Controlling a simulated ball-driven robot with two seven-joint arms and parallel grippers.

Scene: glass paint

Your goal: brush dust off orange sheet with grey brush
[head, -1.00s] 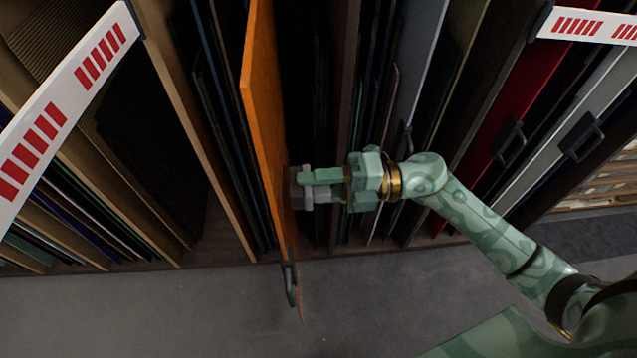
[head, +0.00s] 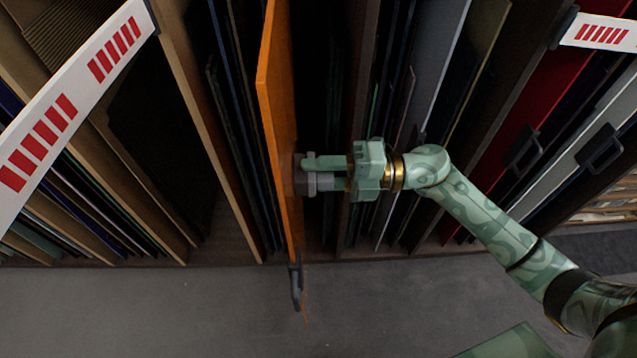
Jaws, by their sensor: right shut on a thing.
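The orange sheet (head: 277,110) stands upright, nearly edge-on, in a slot of the rack and sticks out at the front. A dark handle (head: 296,283) sits at its lower front end. My right gripper (head: 318,172) is shut on the grey brush (head: 301,174), to the right of the sheet. The brush is up against the sheet's right face; its bristles are hard to make out. No dust can be told apart on the sheet from this angle. My left gripper is not in view.
Other upright sheets and wooden dividers (head: 212,130) stand close on both sides. A red sheet (head: 515,125) with a handle and a light grey one (head: 590,125) are at the right. White bars with red stripes (head: 75,108) cross the upper corners. The grey floor (head: 150,310) in front is clear.

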